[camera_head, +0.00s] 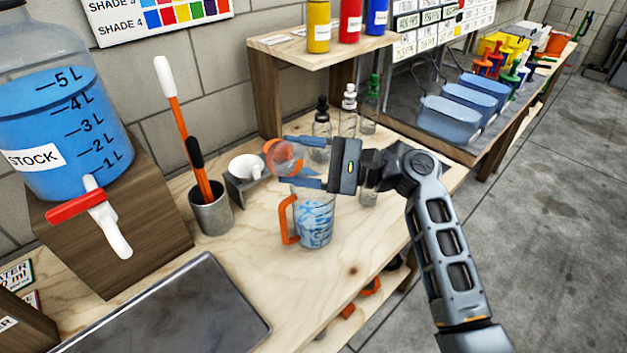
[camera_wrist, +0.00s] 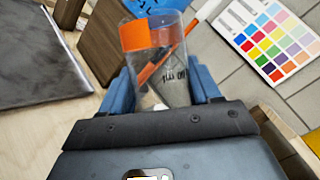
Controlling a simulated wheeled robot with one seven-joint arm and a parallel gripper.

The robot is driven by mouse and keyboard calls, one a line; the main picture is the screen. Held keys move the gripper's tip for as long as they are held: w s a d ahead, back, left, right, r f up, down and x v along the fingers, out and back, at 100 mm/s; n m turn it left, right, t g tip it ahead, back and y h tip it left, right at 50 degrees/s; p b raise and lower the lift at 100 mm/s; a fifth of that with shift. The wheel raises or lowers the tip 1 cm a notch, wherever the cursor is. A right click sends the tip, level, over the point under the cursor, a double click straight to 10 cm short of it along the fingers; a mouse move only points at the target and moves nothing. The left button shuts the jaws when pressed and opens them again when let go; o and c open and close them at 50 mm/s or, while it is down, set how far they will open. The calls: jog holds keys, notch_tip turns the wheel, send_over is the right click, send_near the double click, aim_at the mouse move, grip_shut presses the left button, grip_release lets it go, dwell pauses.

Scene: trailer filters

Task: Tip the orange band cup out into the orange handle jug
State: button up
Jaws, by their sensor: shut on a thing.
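My gripper (camera_head: 292,162) is shut on the orange band cup (camera_head: 285,157), a small clear cup with an orange band. The cup is held tipped on its side above the bench, with its band end toward the left. In the wrist view, the cup (camera_wrist: 160,66) sits between the blue fingers of my gripper (camera_wrist: 163,78). It looks clear, and I cannot make out liquid in it. The orange handle jug (camera_head: 317,222) stands upright on the bench just below my gripper, its handle on the left. The jug shows blue streaks or contents, and my gripper partly hides its top.
A blue stock tank (camera_head: 65,125) with a red tap stands at the left. Dropper bottles (camera_head: 348,120) stand behind my gripper. A dark tray (camera_head: 175,315) lies in front.

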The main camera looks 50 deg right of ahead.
jog(key=shift+d+r+m, duration=0.15)
jog(key=shift+d+m, duration=0.15)
jog(key=shift+m, duration=0.2)
dwell(1.1)
